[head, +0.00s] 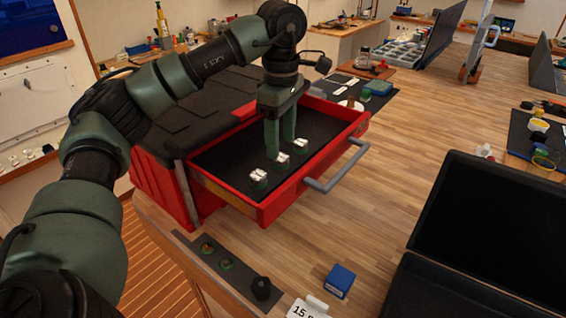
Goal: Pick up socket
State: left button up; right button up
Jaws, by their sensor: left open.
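Several small socket-like pieces with pale tops stand in a row in the open red drawer (237,192): a near-left one (258,176), a middle one (282,159) and a right one (300,151). My left gripper (281,150) points straight down into the drawer, its two green fingers apart. The fingertips are at the middle socket in the picture and partly overlap it. I cannot tell whether they touch it. Nothing is visibly held. My right gripper is not in view.
The drawer's grey handle (338,166) sticks out to the right over the wooden bench (390,190). A blue box (339,281) and a dark open case (490,220) stand in front and at right. A strip with buttons and a black knob (261,288) is at the near edge.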

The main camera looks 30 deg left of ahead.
aim_at(281, 157)
pick_arm(q)
jog(key=shift+s+f+p, duration=0.25)
jog(key=shift+f+p, duration=0.05)
jog(key=shift+f, duration=0.05)
notch_tip(281, 157, down, 4)
jog(key=shift+r+p, duration=0.15)
jog(key=shift+p, duration=0.7)
jog(key=shift+w+f, duration=0.1)
jog(key=shift+f, duration=0.35)
grip_shut()
jog(key=shift+r, duration=0.1)
jog(key=shift+r, duration=0.45)
notch_tip(281, 157, up, 7)
jog(key=shift+d+b, duration=0.1)
jog(key=shift+b, duration=1.1)
notch_tip(281, 157, up, 12)
jog(key=p, duration=0.2)
